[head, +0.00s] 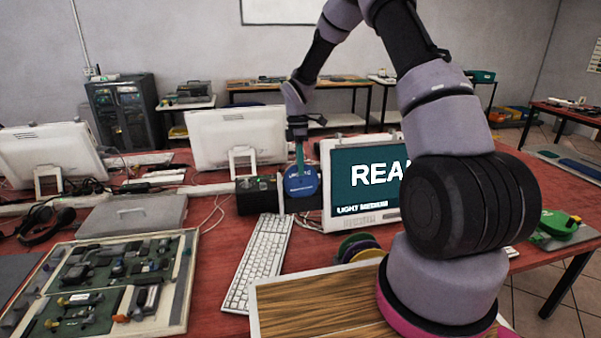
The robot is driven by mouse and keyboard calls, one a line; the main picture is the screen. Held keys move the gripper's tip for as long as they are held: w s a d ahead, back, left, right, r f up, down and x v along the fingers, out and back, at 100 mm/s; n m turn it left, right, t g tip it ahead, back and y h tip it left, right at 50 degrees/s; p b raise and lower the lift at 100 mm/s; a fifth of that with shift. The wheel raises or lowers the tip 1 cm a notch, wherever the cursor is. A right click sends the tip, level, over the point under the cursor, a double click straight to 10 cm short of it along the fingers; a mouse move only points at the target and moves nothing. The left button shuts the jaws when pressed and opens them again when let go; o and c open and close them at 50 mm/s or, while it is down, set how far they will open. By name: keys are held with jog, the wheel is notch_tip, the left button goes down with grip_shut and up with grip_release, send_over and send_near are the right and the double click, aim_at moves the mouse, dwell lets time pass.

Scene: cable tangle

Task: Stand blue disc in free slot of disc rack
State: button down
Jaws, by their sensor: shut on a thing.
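The blue disc (301,187) hangs upright with its face toward the camera, left of the monitor. My gripper (299,166) points down and is shut on the disc's upper edge. Several coloured discs (357,246), green, yellow and purple among them, stand on edge close together in front of the monitor. They appear to be in the disc rack, whose frame and free slot I cannot make out. My arm hides the area to their right.
A monitor (362,185) with lit text stands right of the held disc. A black box (257,195) is left of and below it. A white keyboard (258,262) and a wood-topped tray (315,305) lie nearer.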

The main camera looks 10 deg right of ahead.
jog(key=v, duration=0.9)
jog(key=shift+r, duration=0.15)
dwell(0.4)
